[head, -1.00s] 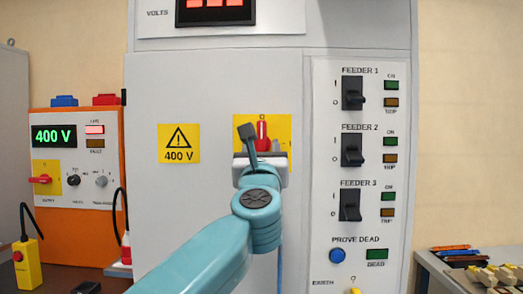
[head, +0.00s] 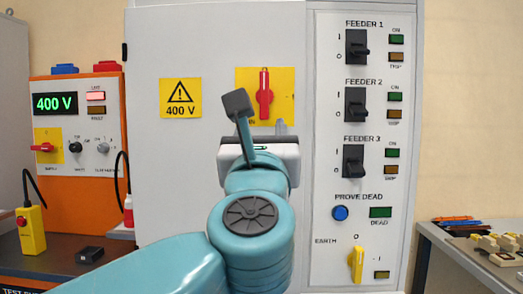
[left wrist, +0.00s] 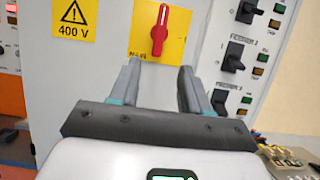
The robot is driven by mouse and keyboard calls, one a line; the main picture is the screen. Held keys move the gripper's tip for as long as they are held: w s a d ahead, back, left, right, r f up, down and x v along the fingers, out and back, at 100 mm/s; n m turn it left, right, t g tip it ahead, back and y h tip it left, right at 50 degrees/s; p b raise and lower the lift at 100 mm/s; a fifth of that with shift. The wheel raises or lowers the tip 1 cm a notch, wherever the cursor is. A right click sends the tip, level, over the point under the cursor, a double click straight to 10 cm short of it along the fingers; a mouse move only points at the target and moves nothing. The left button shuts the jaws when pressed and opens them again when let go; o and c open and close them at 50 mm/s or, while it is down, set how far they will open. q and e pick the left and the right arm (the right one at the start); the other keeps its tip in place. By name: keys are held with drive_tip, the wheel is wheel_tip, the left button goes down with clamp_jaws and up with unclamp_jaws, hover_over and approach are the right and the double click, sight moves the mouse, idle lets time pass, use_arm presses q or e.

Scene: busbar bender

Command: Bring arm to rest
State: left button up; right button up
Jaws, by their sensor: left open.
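My left gripper (head: 262,132) is in front of the grey cabinet, below the red rotary handle (head: 264,94) on its yellow plate. The left wrist view shows the gripper (left wrist: 161,84) open, with its two fingers apart and nothing between them. The red handle (left wrist: 159,30) stands upright beyond the fingertips, apart from them. In the head view the fingers are mostly hidden by my wrist. My right gripper is in neither view.
The cabinet's right panel has three black feeder switches (head: 356,105), a blue button (head: 340,213) and a yellow earth handle (head: 356,264). An orange supply unit (head: 80,185) reading 400 V stands left, with a yellow device (head: 31,230). A bench (head: 470,262) with parts is at right.

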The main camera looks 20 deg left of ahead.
use_arm(q)
drive_tip(key=shift+s+d+f, duration=0.15)
drive_tip(key=shift+s+f, duration=0.1)
drive_tip(key=shift+s, duration=0.3)
